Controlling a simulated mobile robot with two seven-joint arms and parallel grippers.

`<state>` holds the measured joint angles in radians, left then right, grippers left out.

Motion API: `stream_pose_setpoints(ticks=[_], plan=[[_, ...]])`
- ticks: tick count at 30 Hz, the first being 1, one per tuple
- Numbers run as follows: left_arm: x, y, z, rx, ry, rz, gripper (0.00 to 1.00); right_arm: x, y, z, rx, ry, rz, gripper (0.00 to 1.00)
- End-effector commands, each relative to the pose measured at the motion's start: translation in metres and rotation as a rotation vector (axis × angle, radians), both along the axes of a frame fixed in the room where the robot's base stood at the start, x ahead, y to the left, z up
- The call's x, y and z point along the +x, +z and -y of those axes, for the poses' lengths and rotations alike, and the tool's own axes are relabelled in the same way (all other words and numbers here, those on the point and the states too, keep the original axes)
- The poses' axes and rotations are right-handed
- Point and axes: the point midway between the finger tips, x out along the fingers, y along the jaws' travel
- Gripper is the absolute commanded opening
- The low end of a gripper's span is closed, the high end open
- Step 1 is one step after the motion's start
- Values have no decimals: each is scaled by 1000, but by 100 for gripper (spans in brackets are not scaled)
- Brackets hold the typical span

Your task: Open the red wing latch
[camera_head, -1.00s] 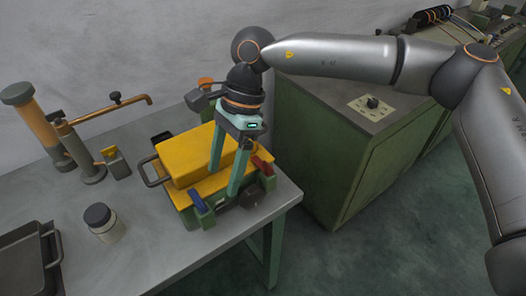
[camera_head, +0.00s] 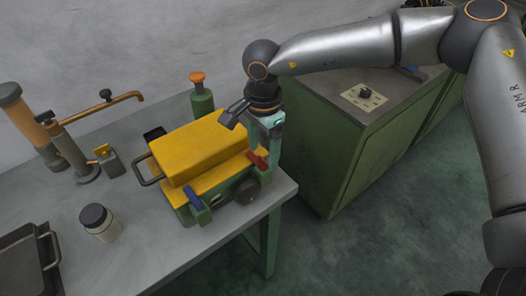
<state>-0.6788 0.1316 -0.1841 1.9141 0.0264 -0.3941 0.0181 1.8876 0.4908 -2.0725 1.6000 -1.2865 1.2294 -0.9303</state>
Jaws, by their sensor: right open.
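The red wing latch (camera_head: 258,161) is on the front right of a yellow and green machine (camera_head: 205,146) on the table. My right gripper (camera_head: 259,152) comes down from above at the machine's right end, its fingers lined up one behind the other in this view. It is open, with the fingertips close beside the red latch; I cannot tell whether they touch it. A blue wing latch (camera_head: 193,199) is on the front left of the machine, and a round dark knob (camera_head: 247,191) is between the two latches. My left gripper is not in view.
The grey table (camera_head: 150,248) is clear in front of the machine. A lidded jar (camera_head: 100,222) and a dark tray (camera_head: 22,262) stand to the left. A green bottle with an orange top (camera_head: 201,97) stands behind. A green cabinet (camera_head: 345,150) is to the right.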

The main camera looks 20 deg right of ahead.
Motion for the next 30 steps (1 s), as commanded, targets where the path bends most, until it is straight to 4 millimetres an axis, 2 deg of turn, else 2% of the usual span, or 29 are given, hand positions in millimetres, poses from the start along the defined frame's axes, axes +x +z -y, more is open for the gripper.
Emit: stream_pose_setpoints(ticks=[6, 15, 30], plan=[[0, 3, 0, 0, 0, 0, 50, 0, -18, -1, 1, 0, 0, 75], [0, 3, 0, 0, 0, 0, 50, 0, -19, -1, 1, 0, 1, 74], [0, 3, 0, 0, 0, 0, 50, 0, -19, -1, 1, 0, 1, 18]])
